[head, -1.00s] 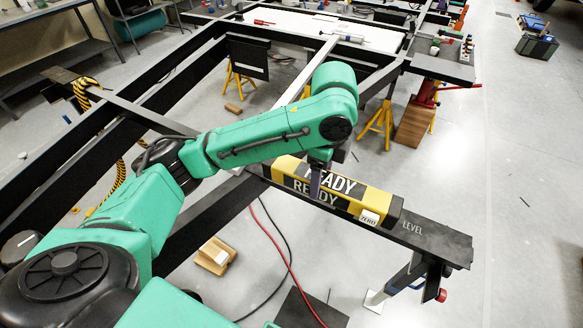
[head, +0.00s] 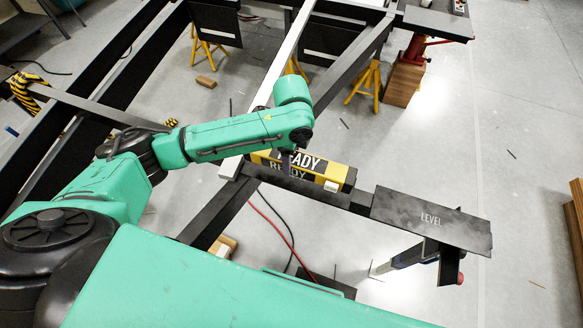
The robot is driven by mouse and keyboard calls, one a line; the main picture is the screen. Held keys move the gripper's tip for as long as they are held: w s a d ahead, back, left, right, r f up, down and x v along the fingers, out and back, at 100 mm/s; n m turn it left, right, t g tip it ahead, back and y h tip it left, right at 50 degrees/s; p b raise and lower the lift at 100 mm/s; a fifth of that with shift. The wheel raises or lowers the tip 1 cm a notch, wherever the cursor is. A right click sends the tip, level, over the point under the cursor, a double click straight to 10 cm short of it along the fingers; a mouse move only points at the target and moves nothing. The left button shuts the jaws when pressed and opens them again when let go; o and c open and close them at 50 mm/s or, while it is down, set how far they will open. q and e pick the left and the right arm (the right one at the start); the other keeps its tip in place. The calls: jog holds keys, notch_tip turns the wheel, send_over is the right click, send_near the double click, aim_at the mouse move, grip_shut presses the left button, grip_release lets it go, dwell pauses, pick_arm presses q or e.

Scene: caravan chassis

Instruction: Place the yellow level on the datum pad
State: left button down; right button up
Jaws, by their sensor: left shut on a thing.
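The yellow level (head: 329,173) is a long yellow and black bar with READY lettering and a small white label near its right end. My left gripper (head: 286,162) is shut on it near the middle; the fingertips are partly hidden by the wrist. The level lies along the dark crossbeam in the picture; I cannot tell whether it touches it. The datum pad, a dark flat plate marked LEVEL (head: 405,213), is bare, to the right of and lower in the picture than the level, with a small gap between them. My right gripper is not in view.
A white bar (head: 265,92) ends just left of the level. Dark chassis rails (head: 98,85) fill the left and back. Yellow stands (head: 366,84) and a red jack (head: 414,48) stand behind. A red cable (head: 270,228) hangs below. The floor at right is mostly clear.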

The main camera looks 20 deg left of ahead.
aim_at(293, 159)
pick_arm(q)
jog(key=w+f, duration=0.1)
jog(key=f, duration=0.1)
jog(key=w+f, duration=0.1)
jog(key=f, duration=0.1)
jog(key=shift+w+a, duration=0.1)
notch_tip(293, 159, down, 3)
jog(key=shift+r, duration=0.1)
jog(key=shift+s+r, duration=0.1)
jog(key=shift+s, duration=0.25)
jog(key=shift+a, duration=0.1)
jog(key=shift+c, duration=1.6)
grip_release()
jog(key=shift+a+f, duration=0.1)
jog(key=shift+f, duration=0.15)
jog(key=shift+o, duration=1.2)
jog(key=shift+w, duration=0.1)
jog(key=shift+w+r, duration=0.1)
jog(key=shift+r, duration=0.15)
notch_tip(293, 159, up, 12)
jog(key=shift+b, duration=0.5)
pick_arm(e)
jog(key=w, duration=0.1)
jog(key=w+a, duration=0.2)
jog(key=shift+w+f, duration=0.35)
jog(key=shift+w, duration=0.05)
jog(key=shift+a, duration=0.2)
